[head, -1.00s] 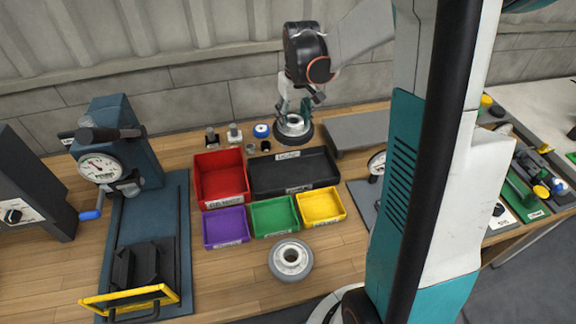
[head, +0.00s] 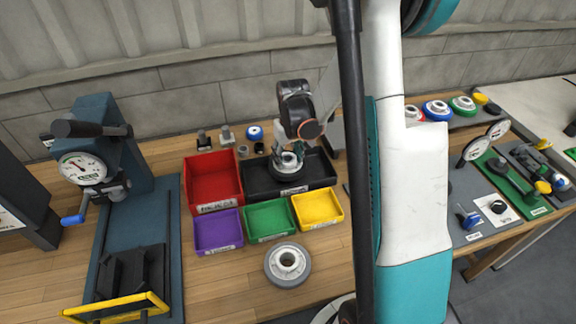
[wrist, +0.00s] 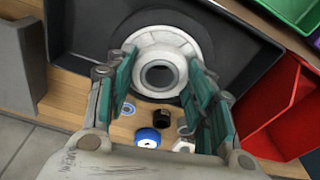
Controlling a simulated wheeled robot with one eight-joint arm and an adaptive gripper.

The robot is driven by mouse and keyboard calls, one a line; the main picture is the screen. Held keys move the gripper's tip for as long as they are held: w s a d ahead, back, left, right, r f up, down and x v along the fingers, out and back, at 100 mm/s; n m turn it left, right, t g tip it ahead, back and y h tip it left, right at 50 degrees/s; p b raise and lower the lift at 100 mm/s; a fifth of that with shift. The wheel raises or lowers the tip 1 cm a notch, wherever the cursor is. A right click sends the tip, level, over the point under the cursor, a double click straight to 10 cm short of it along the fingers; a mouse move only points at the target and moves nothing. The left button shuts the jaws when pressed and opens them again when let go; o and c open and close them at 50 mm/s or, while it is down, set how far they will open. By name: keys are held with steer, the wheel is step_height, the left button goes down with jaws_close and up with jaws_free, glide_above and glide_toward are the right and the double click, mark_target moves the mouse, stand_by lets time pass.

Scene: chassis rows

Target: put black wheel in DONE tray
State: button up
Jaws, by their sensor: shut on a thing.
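The black wheel, with a dark tyre and pale hub, is in my gripper, over or inside the black tray in the head view (head: 287,172). My gripper (head: 288,154) points down and is shut on the hub. In the wrist view the gripper's teal fingers (wrist: 160,72) stand on either side of the wheel's pale hub (wrist: 160,47). The black tray (head: 322,170) sits behind the green and yellow bins; its front label is too small to read. I cannot tell whether the wheel touches the tray floor.
Red (head: 212,180), purple (head: 218,232), green (head: 268,220) and yellow (head: 318,210) bins adjoin the tray. A grey wheel (head: 288,265) lies in front. A blue-capped part (head: 254,132) and other small parts stand behind. A gauge press (head: 98,165) stands left.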

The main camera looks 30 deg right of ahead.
mark_target(288, 164)
steer(key=shift+f+b, duration=0.55)
steer(key=shift+f, duration=1.35)
steer(key=shift+f, duration=0.2)
steer(key=o, duration=1.3)
steer(key=shift+r, duration=0.1)
steer(key=shift+o, duration=0.2)
steer(key=shift+r, duration=0.1)
steer(key=r+p, duration=0.1)
steer(key=r, duration=0.3)
steer(key=s+r+p, duration=0.1)
steer(key=r, duration=0.3)
steer(key=r+p, duration=0.1)
steer(key=r, duration=0.3)
steer(key=shift+s+a+p, duration=0.1)
steer(key=shift+s+p, duration=0.15)
steer(key=shift+p, duration=0.05)
